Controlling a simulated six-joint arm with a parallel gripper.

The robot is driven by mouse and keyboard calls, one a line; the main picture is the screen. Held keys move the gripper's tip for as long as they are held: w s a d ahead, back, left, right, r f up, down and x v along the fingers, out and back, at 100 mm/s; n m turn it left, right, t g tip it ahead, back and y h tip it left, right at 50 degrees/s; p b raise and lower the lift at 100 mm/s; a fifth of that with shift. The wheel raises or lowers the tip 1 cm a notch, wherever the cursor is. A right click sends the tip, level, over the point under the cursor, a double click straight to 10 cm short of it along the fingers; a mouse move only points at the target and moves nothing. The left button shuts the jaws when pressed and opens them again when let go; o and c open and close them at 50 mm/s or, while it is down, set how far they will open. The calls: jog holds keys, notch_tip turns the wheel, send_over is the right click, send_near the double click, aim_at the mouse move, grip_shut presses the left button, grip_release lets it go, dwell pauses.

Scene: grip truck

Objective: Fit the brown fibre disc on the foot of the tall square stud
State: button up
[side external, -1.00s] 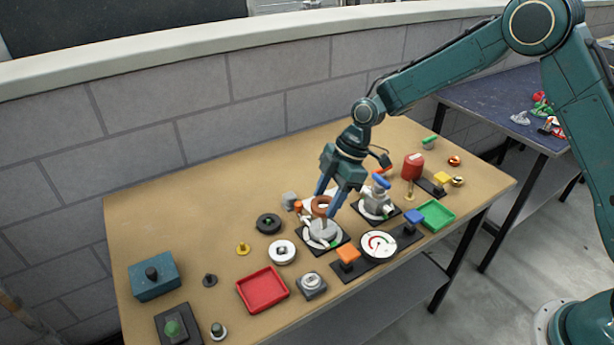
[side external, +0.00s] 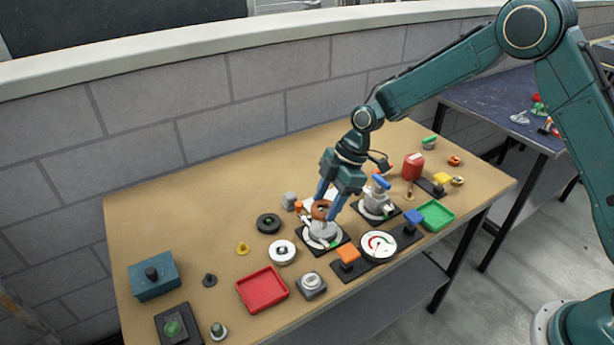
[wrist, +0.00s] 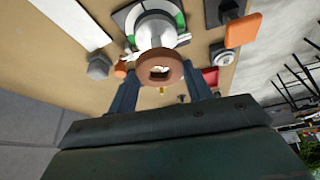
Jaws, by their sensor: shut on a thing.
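My gripper (side external: 329,207) is shut on the brown fibre disc (side external: 320,212), with a blue finger on each side of it. In the wrist view the disc (wrist: 149,64) shows a squarish hole in its middle, with something pale showing through. The disc is over the grey round fixture (side external: 324,232) on its black square base. In the wrist view this fixture (wrist: 154,32) rises from a white and green ring. The tall square stud is not clear in either view; the disc and fingers cover the fixture's top. I cannot tell whether the disc touches the fixture.
A similar grey fixture with a blue handle (side external: 381,182) stands close to the right. A dial gauge (side external: 379,246) and an orange-topped block (side external: 348,255) are in front. A white ring (side external: 282,252), black ring (side external: 269,223) and red tray (side external: 250,297) lie left. The back left tabletop is clear.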

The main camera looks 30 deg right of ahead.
aim_at(326, 226)
jog(key=shift+f, duration=2.45)
dwell(2.0)
jog(key=o, duration=1.3)
jog(key=shift+o, duration=0.2)
jog(key=shift+r, duration=0.15)
notch_tip(326, 226, up, 7)
dwell(0.4)
jog(key=shift+r, duration=0.15)
